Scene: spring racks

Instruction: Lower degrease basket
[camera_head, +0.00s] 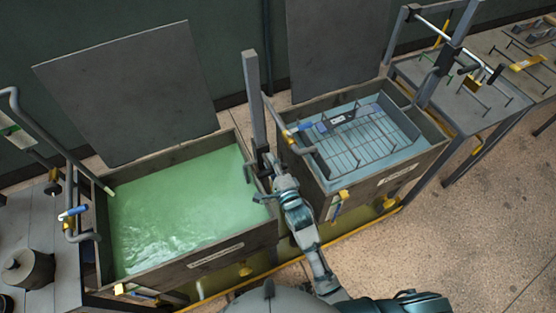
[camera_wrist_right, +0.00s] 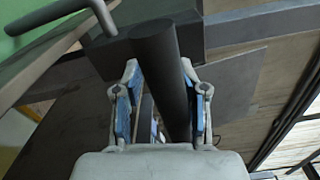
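A wire basket (camera_head: 352,139) with a blue-handled part at its back edge sits in the right tank (camera_head: 332,186), at the pale blue liquid. The left tank (camera_head: 230,237) holds green liquid; no basket shows in it. The tank labels are too small to read. A dark upright post (camera_head: 255,97) stands between the tanks. My right gripper (camera_head: 266,170) is at a dark lever part low on this post. In the right wrist view, a thick dark bar (camera_wrist_right: 158,60) lies between the two blue-padded fingers (camera_wrist_right: 160,98); whether they press on it is unclear. My left gripper is out of view.
A bent grey pipe (camera_head: 48,133) stands left of the green tank, near a side table with a dark pot (camera_head: 27,268). A grey table (camera_head: 470,105) with racks stands at the right. A yellow floor rail (camera_head: 330,243) runs in front of the tanks. The floor at right is clear.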

